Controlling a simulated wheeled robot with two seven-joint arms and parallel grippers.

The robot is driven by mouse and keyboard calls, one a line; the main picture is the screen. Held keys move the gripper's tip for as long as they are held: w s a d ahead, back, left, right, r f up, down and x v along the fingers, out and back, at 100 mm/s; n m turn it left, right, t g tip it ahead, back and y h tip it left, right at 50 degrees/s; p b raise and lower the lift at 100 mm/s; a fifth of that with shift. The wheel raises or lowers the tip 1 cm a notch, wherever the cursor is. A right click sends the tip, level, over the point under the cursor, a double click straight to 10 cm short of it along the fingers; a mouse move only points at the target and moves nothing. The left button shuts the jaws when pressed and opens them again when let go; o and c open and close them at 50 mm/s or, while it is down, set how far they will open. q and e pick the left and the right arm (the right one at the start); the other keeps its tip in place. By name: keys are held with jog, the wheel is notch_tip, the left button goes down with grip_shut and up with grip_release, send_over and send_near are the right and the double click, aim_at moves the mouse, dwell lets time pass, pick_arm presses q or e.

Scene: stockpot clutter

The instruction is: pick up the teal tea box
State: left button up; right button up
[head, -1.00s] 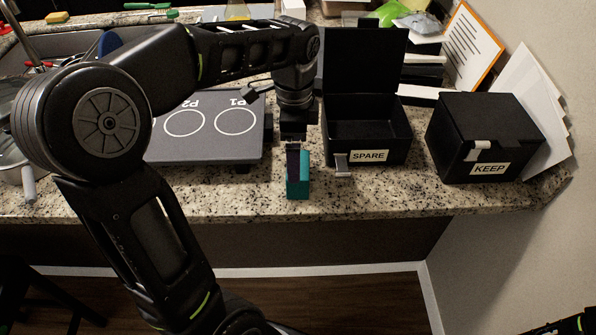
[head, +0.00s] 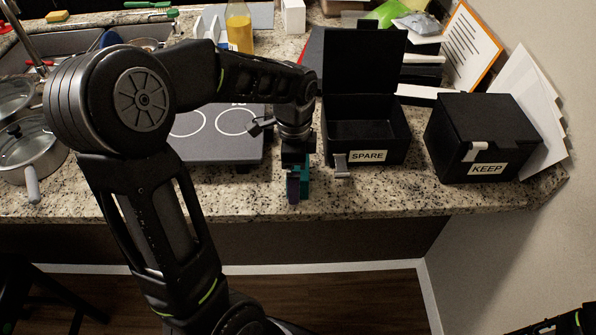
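The teal tea box (head: 304,184) stands on the granite counter near its front edge, left of the box labelled SPARE. My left gripper (head: 293,189) points down over it. One dark finger covers much of the tea box's near face, and teal shows on either side. The other finger is hidden, so I cannot tell whether the gripper is open or shut on the box. My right gripper is out of view; only a bit of that arm shows in the bottom right corner.
The open black SPARE box (head: 383,145) stands just right of the tea box. The closed black KEEP box (head: 490,135) is farther right. A dark hob (head: 215,150) lies to the left, pots (head: 30,150) at far left. An orange bottle (head: 239,30) stands behind.

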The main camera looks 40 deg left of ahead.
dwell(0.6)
pick_arm(q)
jog(key=c, duration=1.3)
